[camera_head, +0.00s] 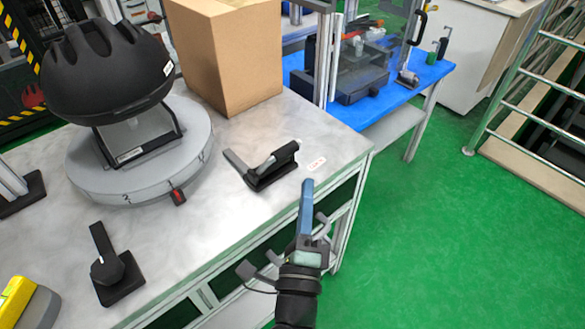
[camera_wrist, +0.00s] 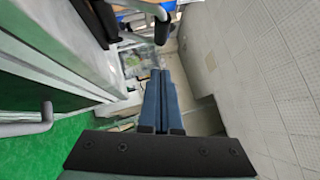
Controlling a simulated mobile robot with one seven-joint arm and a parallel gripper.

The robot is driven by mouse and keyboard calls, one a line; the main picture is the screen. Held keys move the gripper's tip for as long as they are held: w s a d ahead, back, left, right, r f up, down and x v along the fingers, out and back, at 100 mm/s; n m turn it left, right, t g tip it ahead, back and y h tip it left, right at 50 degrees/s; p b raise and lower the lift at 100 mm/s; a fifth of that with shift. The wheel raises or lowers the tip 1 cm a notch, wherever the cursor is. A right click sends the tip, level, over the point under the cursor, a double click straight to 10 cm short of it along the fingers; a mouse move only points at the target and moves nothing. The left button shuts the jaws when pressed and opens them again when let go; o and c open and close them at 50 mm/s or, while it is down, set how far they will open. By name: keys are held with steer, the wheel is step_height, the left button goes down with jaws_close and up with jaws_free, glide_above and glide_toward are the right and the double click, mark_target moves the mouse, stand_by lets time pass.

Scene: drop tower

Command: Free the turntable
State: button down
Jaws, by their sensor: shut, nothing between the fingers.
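The turntable (camera_head: 88,178) is a round light-grey disc on the left of the table in the head view, with numbers on its rim. A black helmet (camera_head: 105,65) rests on a stand on top of it. A small red and black part (camera_head: 177,196) sits at the turntable's front rim. A black block with a grey lever (camera_head: 262,167) stands to its right on the table. A black knob lever on a square base (camera_head: 112,270) stands in front of it. My gripper (camera_head: 307,188) is shut and empty, right of the table's front edge; its blue fingers show together in the wrist view (camera_wrist: 157,80).
A cardboard box (camera_head: 222,55) stands at the back of the table. A small label (camera_head: 314,164) lies near the right edge. A yellow and grey object (camera_head: 25,300) is at the lower left. A blue bench (camera_head: 400,90) stands behind; green floor is clear at right.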

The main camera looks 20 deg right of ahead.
mark_target(295, 151)
steer(key=w, duration=0.1)
steer(key=w+r+p, duration=0.1)
steer(key=w, duration=0.1)
steer(key=shift+w+a+r, duration=0.25)
steer(key=shift+r, duration=0.05)
steer(key=shift+w+a, duration=0.2)
steer(key=shift+w, duration=0.25)
steer(key=shift+r+p, duration=0.15)
steer(key=shift+p, duration=0.4)
